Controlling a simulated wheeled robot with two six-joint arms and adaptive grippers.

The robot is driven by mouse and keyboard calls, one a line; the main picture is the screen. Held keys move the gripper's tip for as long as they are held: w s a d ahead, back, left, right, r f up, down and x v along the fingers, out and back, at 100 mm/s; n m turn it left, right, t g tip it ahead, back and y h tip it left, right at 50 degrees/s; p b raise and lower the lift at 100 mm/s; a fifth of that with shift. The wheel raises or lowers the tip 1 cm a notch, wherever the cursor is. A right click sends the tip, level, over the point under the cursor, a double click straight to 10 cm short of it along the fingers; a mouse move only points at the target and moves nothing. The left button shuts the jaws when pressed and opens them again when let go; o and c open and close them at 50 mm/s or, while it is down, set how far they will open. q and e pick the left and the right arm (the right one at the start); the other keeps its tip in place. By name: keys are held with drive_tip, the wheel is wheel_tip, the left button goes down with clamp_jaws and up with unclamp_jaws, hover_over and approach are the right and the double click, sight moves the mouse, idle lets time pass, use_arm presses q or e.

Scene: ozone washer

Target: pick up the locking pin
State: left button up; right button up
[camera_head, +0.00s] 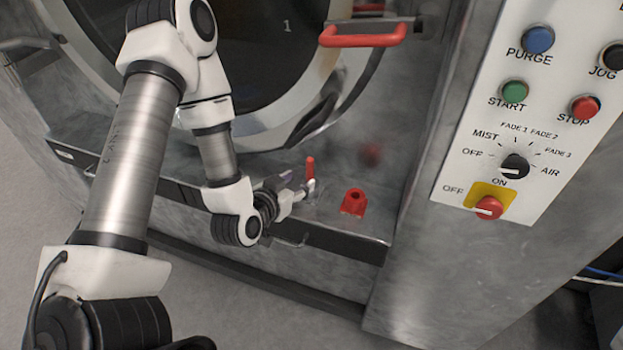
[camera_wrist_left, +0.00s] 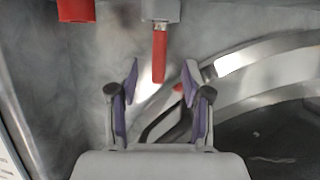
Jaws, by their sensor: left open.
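A slim red pin (camera_head: 310,168), which looks like the locking pin, stands up from a grey metal fitting on the washer's front ledge. In the left wrist view the red pin (camera_wrist_left: 159,55) hangs from its grey collar (camera_wrist_left: 160,10), in line with the gap between my fingertips. My left gripper (camera_head: 298,188) is close beside the pin at the ledge. In the left wrist view my left gripper (camera_wrist_left: 160,80) is open, with clear space between each finger and the pin. I cannot tell whether the pin is at fingertip depth. My right gripper is not in view.
A red block with a hole (camera_head: 354,203) sits on the ledge right of the pin; it also shows in the left wrist view (camera_wrist_left: 75,10). A red door handle (camera_head: 362,38) is above. The round door (camera_head: 280,60) is behind. The control panel (camera_head: 520,120) is at right.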

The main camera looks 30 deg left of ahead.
sight(308, 175)
use_arm(q)
drive_tip(key=shift+w+f+b, duration=0.5)
drive_tip(key=shift+w+f, duration=0.15)
drive_tip(key=shift+f, duration=0.05)
drive_tip(key=shift+w, duration=0.4)
drive_tip(key=x, duration=0.1)
drive_tip(key=p+x, duration=0.1)
drive_tip(key=x, duration=0.2)
drive_tip(key=shift+w+a+r, duration=0.1)
drive_tip(key=shift+r, duration=0.25)
drive_tip(key=shift+w+f, duration=0.25)
drive_tip(key=shift+w, duration=0.05)
drive_tip(key=shift+s+r, duration=0.1)
clamp_jaws()
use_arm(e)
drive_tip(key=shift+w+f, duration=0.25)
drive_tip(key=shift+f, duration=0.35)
